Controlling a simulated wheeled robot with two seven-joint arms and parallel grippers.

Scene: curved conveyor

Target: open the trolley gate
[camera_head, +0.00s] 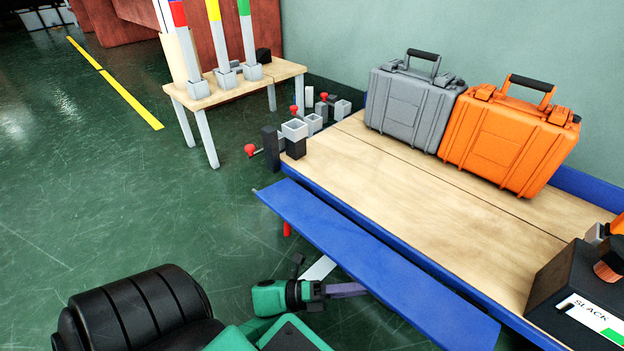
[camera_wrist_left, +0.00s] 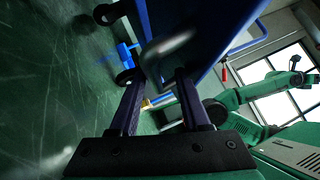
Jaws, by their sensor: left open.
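The trolley has a wooden deck (camera_head: 400,185) and a long blue gate panel (camera_head: 365,260) along its near left side. The panel tilts outward from the deck edge. My left gripper (camera_head: 342,289) is low beside the panel, and its tips are hidden beneath it. In the left wrist view the left gripper (camera_wrist_left: 158,88) is open, with dark purple fingers apart. A blurred grey rounded part (camera_wrist_left: 168,56) shows just beyond and between the fingers; I cannot tell whether they touch it. The trolley's blue side (camera_wrist_left: 210,28) is above.
Grey (camera_head: 411,103) and orange (camera_head: 511,132) cases stand on the deck. Clamps with red knobs (camera_head: 250,150) stick out at the deck's far end. A small table (camera_head: 235,90) stands beyond. The green floor to the left is clear.

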